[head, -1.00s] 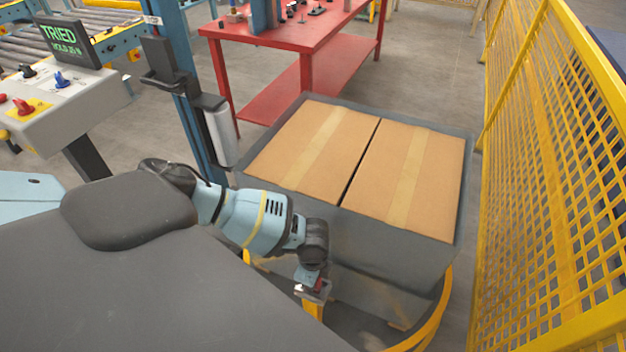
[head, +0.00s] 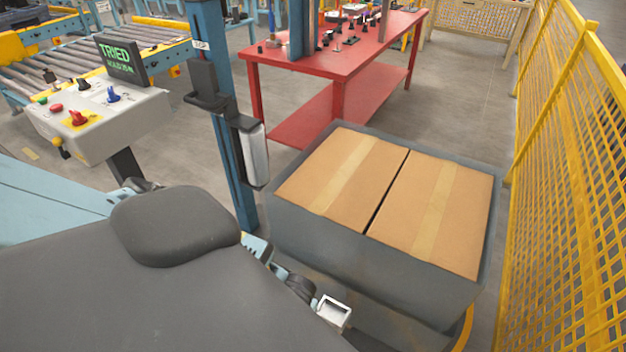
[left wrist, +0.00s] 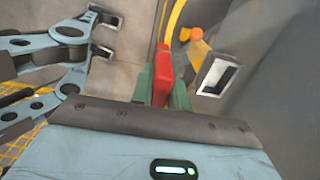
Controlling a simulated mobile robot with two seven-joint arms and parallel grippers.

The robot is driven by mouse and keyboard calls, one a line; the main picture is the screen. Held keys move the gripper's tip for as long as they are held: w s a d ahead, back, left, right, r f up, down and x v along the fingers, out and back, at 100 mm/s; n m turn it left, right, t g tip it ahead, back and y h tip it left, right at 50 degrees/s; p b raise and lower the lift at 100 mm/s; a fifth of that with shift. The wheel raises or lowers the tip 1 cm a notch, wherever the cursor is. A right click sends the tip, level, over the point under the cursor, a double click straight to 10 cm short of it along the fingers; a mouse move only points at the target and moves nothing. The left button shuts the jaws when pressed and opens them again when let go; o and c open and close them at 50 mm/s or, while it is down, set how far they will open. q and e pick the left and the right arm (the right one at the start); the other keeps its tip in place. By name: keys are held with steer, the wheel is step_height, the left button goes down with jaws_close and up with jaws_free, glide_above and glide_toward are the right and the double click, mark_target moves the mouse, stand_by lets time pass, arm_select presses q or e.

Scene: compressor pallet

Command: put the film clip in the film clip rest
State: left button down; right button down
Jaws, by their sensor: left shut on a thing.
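The film clip (left wrist: 162,75) is a small red piece. In the left wrist view it stands between the green fingers of my left gripper (left wrist: 162,90), which is shut on it. The film clip rest (head: 333,312) appears to be a small pale-rimmed open box near the bottom of the head view; its inside looks dark. In the left wrist view the rest (left wrist: 215,76) is right of the clip, apart from it. In the head view the clip and my left fingers are hidden. What looks like my right gripper (left wrist: 102,34) shows at the left of the wrist view, its jaws apart and empty.
A grey bin (head: 385,275) with two cardboard boxes (head: 340,180) stands just beyond the rest. A yellow mesh fence (head: 560,180) bounds the right. A blue post (head: 228,130), a control box (head: 100,125) and a red table (head: 350,65) stand farther back.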

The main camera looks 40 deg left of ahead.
arm_select(q)
steer(key=shift+s+r, duration=0.15)
steer(key=shift+s, duration=1.3)
